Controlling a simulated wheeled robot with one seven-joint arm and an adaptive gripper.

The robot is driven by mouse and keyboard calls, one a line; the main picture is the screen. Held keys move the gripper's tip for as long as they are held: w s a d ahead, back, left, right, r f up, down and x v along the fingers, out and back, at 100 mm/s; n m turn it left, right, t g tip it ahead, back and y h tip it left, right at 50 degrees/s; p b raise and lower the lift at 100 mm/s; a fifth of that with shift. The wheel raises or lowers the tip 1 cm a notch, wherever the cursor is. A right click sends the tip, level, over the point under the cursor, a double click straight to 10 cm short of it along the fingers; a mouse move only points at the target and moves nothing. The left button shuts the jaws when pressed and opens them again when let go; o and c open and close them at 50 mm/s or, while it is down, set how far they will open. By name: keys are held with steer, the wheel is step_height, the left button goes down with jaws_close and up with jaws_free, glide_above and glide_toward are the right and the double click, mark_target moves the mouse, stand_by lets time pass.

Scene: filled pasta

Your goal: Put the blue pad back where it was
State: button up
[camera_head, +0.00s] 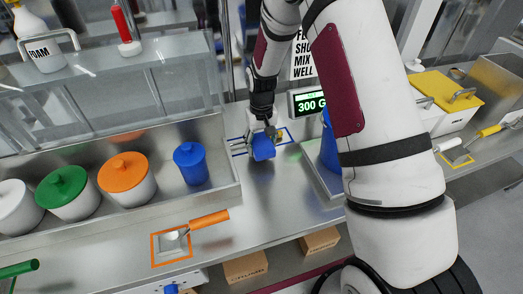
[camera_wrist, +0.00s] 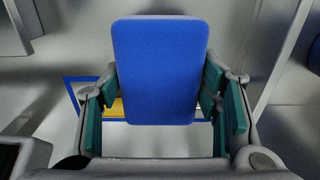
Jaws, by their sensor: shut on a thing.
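My gripper (camera_head: 258,136) is shut on the blue pad (camera_head: 263,148), gripping it by its two sides. In the wrist view the pad (camera_wrist: 160,70) fills the middle, its broad blue face towards the camera, between the green-lined fingers (camera_wrist: 163,105). A blue rectangular outline (camera_head: 289,142) is marked on the metal counter behind and beside the pad. In the wrist view the outline (camera_wrist: 68,90) shows at the pad's left, with a yellow patch by it. My gripper and the pad hide part of the outline. I cannot tell whether the pad touches the counter.
A scale display (camera_head: 308,103) reads 300 G behind the outline. A metal tray (camera_head: 320,178) with a blue container (camera_head: 329,143) stands at the right. At the left, a bin holds several lidded pots, with a blue one (camera_head: 191,164) nearest. An orange-handled scoop (camera_head: 208,219) lies in front.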

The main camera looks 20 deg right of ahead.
step_height(320, 180, down, 2)
steer(key=shift+f+p, duration=0.2)
steer(key=shift+p, duration=0.2)
steer(key=shift+f, duration=0.6)
steer(key=shift+f, duration=0.1)
steer(key=o, duration=1.2)
steer(key=shift+o, duration=0.2)
